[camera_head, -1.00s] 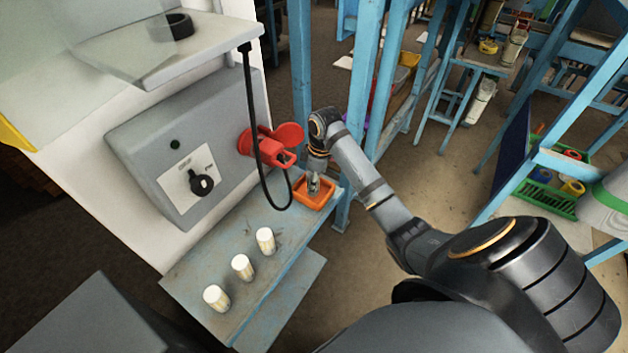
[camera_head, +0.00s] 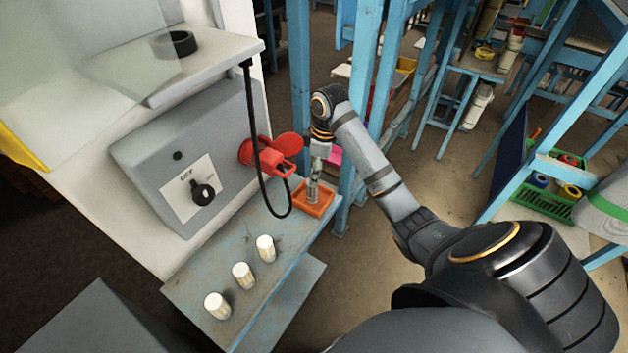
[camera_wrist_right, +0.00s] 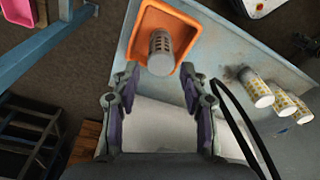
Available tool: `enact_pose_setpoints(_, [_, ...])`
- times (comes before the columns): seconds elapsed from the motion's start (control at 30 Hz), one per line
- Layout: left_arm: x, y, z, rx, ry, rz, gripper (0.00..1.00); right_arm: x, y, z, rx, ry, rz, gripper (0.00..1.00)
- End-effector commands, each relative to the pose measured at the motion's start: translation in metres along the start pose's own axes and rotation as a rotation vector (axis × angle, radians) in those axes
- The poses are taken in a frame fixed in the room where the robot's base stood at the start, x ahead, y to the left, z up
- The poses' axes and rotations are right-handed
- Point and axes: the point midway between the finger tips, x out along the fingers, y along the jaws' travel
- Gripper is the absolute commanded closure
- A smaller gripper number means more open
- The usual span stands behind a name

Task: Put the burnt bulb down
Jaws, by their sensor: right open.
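The burnt bulb (camera_wrist_right: 161,52), a grey cylinder with a slotted wall, stands in the orange tray (camera_wrist_right: 143,20) at the end of the shelf. In the head view the bulb (camera_head: 312,191) shows as a small grey shape in the orange tray (camera_head: 325,206). My right gripper (camera_wrist_right: 157,78) is open, its two fingers apart on either side of and just short of the bulb, with nothing between them. In the head view the right gripper (camera_head: 318,166) is above the tray. My left gripper is not in view.
Three white-and-yellow bulbs (camera_head: 243,275) stand in a row on the blue shelf (camera_head: 215,262). A red socket with an open cover (camera_head: 285,145) and a hanging black cable (camera_head: 262,170) are close to my right gripper. Blue posts (camera_head: 361,90) stand behind the tray.

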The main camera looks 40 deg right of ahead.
Motion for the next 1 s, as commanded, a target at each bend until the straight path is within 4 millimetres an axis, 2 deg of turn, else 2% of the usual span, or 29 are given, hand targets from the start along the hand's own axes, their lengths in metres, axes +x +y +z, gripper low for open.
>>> enact_pose_setpoints(0.03, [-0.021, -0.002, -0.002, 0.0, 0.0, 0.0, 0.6, -0.02, 0.0, -0.001, 0.0, -0.002, -0.002, 0.56])
enact_pose_setpoints(0.2, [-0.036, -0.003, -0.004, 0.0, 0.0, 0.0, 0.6, -0.036, -0.001, -0.001, 0.0, -0.001, -0.003, 0.56])
enact_pose_setpoints(1.0, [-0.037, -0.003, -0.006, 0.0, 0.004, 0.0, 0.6, -0.037, -0.001, 0.0, 0.001, 0.0, -0.003, 0.56])
